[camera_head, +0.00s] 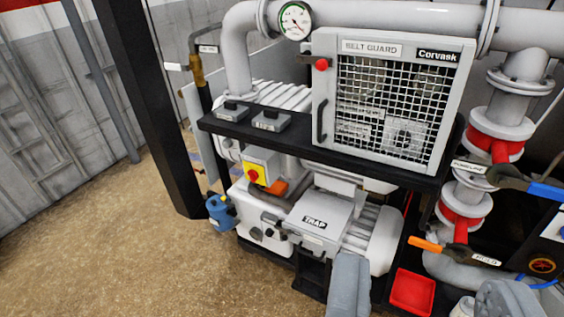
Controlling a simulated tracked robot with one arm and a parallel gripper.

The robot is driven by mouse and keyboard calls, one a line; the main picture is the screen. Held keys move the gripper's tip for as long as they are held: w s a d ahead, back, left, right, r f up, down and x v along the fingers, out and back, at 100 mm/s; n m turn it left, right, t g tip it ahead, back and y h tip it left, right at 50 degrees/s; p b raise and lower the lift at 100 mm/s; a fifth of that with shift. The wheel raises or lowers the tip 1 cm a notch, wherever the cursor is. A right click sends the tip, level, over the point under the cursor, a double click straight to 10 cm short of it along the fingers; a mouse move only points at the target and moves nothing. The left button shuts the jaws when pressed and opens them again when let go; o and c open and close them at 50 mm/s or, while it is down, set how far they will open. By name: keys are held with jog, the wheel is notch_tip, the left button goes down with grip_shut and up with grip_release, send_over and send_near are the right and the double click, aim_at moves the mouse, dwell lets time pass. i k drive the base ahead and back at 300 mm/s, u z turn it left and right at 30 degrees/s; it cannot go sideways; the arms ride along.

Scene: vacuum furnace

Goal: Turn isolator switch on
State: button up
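The likely isolator switch (254,174) is a grey box with a yellow face and a red knob. It sits left of centre in the head view, below the black shelf and above the white pump body. The knob is too small for me to tell its turned position. No label can be read on it.
A black shelf (290,140) carries the belt guard (318,130) above the switch. A black post (150,110) stands to the left. Pipes and valves with orange (425,243) and blue (545,190) handles crowd the right. The floor (100,250) at left is clear.

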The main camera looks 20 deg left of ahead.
aim_at(252, 174)
jog(key=u, duration=0.25)
jog(key=i, duration=1.15)
jog(key=u, duration=0.7)
jog(key=i, duration=0.25)
jog(key=u, duration=0.35)
